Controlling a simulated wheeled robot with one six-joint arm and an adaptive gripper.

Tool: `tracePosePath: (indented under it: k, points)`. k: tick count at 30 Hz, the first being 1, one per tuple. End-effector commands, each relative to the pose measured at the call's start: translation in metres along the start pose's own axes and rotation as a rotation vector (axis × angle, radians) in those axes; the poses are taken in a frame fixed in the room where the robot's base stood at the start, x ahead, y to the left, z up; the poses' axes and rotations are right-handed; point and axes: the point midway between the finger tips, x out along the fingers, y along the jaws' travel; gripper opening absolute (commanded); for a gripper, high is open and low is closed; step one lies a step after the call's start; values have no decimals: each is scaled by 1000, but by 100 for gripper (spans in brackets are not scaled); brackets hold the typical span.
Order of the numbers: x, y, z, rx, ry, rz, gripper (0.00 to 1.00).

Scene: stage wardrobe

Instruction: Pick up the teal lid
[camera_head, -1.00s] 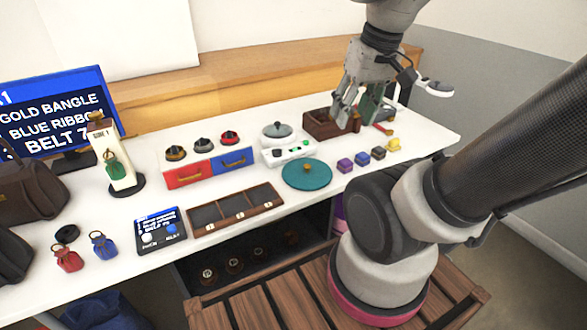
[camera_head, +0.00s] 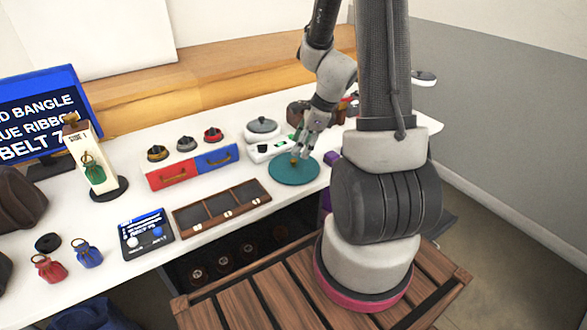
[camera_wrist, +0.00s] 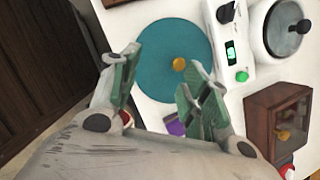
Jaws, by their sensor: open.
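The teal lid (camera_head: 284,171) is a flat round disc with a small gold knob, lying on the white table. In the wrist view the lid (camera_wrist: 160,65) fills the upper middle, its knob right of the disc's middle. My gripper (camera_head: 297,155) is over the lid's far right part, with its fingers pointing down near the knob. In the wrist view my gripper (camera_wrist: 158,88) is open, its green-padded fingers spread apart with nothing between them. The fingers cover part of the lid's lower edge there. I cannot tell the exact height above the lid.
A white device (camera_head: 268,149) with a grey-lidded pot (camera_head: 262,129) stands just behind the lid. Red and blue drawers (camera_head: 170,175) with items on top are to the left. A compartment tray (camera_head: 222,209) lies in front left. A wooden box (camera_wrist: 278,117) is near the gripper.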

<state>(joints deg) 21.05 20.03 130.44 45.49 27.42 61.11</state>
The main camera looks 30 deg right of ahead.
Motion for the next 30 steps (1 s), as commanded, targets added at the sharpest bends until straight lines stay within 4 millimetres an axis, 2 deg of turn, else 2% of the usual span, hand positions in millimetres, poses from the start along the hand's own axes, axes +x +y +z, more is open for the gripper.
tracePosePath:
  k: [1,3,8,17,24,30]
  points:
    - [9,-10,-4,152,3,-30,46]
    - [16,-21,-7,333,2,-73,46]
    - [24,-34,-10,532,-4,-120,46]
    - [56,-36,-11,550,-4,-123,46]
    - [92,-38,-13,548,-5,-122,46]
    - [98,-39,-12,546,-5,-124,46]
